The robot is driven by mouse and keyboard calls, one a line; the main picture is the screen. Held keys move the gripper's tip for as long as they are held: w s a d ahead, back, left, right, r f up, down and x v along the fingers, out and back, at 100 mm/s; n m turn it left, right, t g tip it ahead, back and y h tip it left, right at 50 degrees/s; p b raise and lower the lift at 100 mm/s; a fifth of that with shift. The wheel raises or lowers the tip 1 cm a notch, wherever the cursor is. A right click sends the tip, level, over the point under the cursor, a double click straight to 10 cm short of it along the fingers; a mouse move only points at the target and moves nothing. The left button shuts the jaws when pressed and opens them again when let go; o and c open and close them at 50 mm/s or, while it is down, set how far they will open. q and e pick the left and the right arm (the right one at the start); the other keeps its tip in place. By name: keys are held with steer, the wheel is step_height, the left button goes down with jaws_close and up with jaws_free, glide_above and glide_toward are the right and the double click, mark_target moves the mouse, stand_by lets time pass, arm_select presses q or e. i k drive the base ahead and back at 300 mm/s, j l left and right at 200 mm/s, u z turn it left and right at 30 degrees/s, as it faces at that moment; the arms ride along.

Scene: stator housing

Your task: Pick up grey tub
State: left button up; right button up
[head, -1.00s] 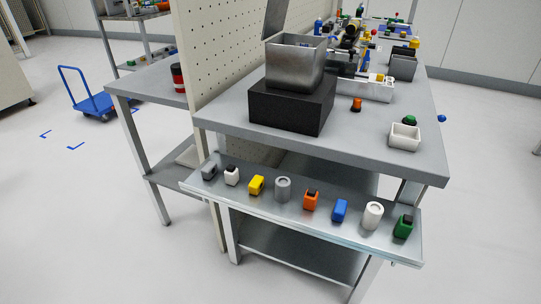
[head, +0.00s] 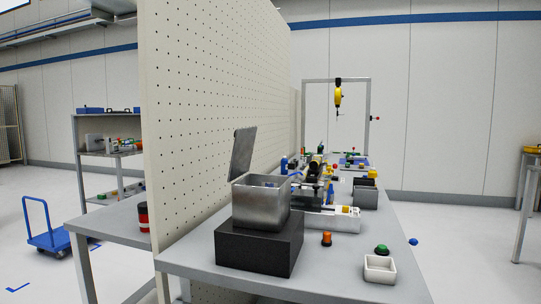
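No grey tub that I can name with certainty shows now. A grey metal open-topped box (head: 258,210) stands on a black block (head: 258,248) at the near left of the workbench, with its lid (head: 243,152) tilted up behind it. The low front shelf, where a small grey round tub-like piece stood in the earlier head view, is outside the picture now. Neither of my grippers shows.
The grey workbench (head: 340,283) holds a small white tray (head: 380,274), an orange piece (head: 326,239) and a green-topped piece (head: 382,250). A perforated panel (head: 215,100) rises along its left side. A blue trolley (head: 50,238) stands on the floor at left.

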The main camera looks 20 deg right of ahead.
mark_target(366, 198)
steer(key=i+j+z, duration=0.1)
steer(key=z, duration=0.35)
steer(key=j+z, duration=0.25)
steer(key=z, duration=0.2)
steer(key=j+z, duration=0.25)
steer(key=z, duration=0.2)
steer(key=j+z, duration=0.2)
steer(key=j, duration=0.4)
steer(key=j+z, duration=0.15)
steer(key=j, duration=0.5)
steer(key=k+j+z, duration=0.2)
steer(key=j, duration=0.4)
steer(key=i+l, duration=0.1)
steer(key=l, duration=0.3)
steer(key=i+l, duration=0.1)
steer(key=l, duration=0.35)
